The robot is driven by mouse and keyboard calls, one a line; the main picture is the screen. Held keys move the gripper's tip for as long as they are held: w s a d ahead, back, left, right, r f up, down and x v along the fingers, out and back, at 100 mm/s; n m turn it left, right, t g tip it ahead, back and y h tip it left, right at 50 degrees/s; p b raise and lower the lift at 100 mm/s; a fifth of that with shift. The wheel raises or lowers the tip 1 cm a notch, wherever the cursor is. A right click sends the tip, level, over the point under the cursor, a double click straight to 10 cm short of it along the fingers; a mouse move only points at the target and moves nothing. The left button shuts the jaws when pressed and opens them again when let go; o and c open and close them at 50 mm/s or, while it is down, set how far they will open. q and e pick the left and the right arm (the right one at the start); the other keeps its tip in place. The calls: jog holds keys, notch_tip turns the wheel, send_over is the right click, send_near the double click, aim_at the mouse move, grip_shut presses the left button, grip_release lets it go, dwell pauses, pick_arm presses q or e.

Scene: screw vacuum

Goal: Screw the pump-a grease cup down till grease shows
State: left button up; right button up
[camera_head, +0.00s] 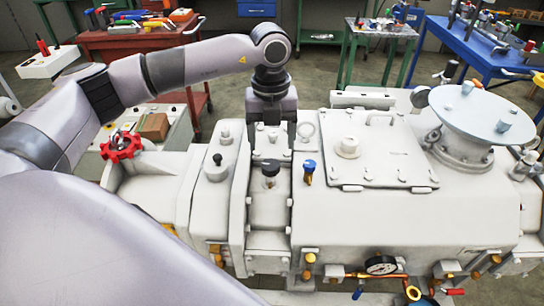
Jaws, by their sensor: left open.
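The white pump housing (390,215) fills the middle and right. My left gripper (271,150) points down over its top, open, with one finger on each side of a gap. A black-topped round fitting (269,169) stands just below and in front of the fingers; nothing shows held. A small blue-capped brass fitting (309,172) stands upright just to the right. No label shows which fitting is the pump-a grease cup. No grease can be made out. My right gripper is not in view.
A red handwheel (121,147) is at the left. A dark knob on a white fitting (216,168) stands left of the gripper. A bolted hatch (385,150) and a round flange plate (470,110) lie to the right. A pressure gauge (381,265) is on the front.

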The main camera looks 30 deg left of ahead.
aim_at(271, 165)
pick_arm(q)
jog(key=shift+a+f, duration=0.15)
jog(key=shift+a, duration=0.1)
notch_tip(271, 165, down, 7)
jog(key=shift+r+p, duration=0.15)
jog(key=shift+p, duration=0.35)
jog(key=shift+d, duration=0.1)
jog(key=c, duration=1.1)
